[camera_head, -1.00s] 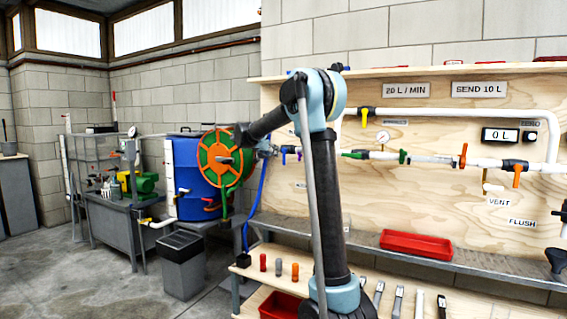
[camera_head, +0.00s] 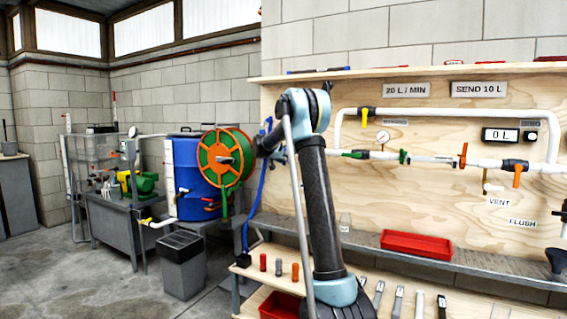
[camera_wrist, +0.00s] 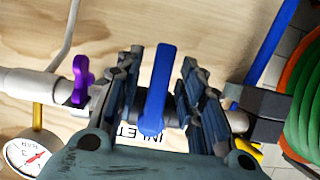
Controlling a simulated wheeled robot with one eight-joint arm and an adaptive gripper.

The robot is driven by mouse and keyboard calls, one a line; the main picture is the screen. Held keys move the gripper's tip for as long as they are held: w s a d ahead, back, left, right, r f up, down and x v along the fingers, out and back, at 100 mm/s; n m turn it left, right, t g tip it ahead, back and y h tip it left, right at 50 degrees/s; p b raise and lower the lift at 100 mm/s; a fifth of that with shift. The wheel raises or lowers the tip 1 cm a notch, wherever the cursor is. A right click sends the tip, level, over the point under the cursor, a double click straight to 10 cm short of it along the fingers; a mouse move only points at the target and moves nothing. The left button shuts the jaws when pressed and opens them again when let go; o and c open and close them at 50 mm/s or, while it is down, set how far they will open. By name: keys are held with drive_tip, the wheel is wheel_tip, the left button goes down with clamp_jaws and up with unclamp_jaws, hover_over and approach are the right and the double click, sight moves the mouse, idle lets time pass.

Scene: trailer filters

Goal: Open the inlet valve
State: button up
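The inlet valve's blue lever handle (camera_wrist: 158,90) shows in the wrist view, standing across the pipe with an INLET label (camera_wrist: 140,134) partly hidden behind it. My gripper (camera_wrist: 160,75) is open, with one ribbed finger on each side of the blue handle. Gaps show between the handle and both fingers. In the head view my arm hides the valve, and my gripper's fingers cannot be made out there.
A purple-handled valve (camera_wrist: 82,82) sits left of the blue handle, and a pressure gauge (camera_wrist: 28,156) is at lower left. A green hose reel (camera_head: 226,158) and blue barrel (camera_head: 190,170) stand left of the plywood panel (camera_head: 440,215). A red tray (camera_head: 416,246) lies on the shelf.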

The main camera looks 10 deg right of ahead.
clamp_jaws()
idle(0.4)
drive_tip(key=shift+s+d+r+n+g+h, duration=0.15)
drive_tip(key=shift+d+n+g+h, duration=0.15)
drive_tip(key=shift+n, duration=0.25)
drive_tip(key=shift+s+d+f+n+g+h, duration=0.1)
drive_tip(key=shift+d+n+h, duration=0.05)
drive_tip(key=shift+n+h, duration=0.35)
drive_tip(key=shift+s+d+r+n+h, duration=0.15)
drive_tip(key=shift+n+h, duration=0.1)
drive_tip(key=shift+n, duration=0.25)
drive_tip(key=shift+s+d+r+n+h, duration=0.15)
drive_tip(key=shift+n+h, duration=0.1)
drive_tip(key=shift+n, duration=0.2)
